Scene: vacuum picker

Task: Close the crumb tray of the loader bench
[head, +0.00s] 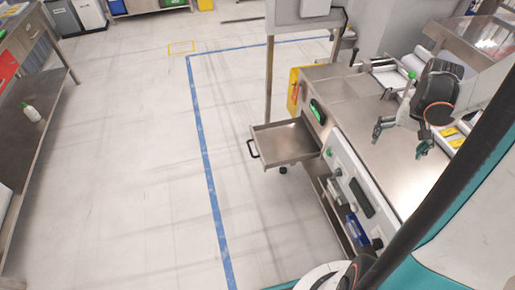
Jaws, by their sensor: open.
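The crumb tray (288,153) is a shallow steel drawer pulled out from the left side of the loader bench (395,165). It stands open over the floor and looks empty. Its dark handle (253,149) is on the left outer face. My gripper (399,141) is open and empty above the bench top, to the right of the tray and apart from it. The joint between the tray's inner end and the bench is partly hidden by the bench edge.
A metal post (269,80) rises behind the tray. A yellow panel (294,90) is on the bench's far side. The floor (150,170) left of the tray is clear, with a blue line (207,170) on it. A steel table (35,110) stands at far left.

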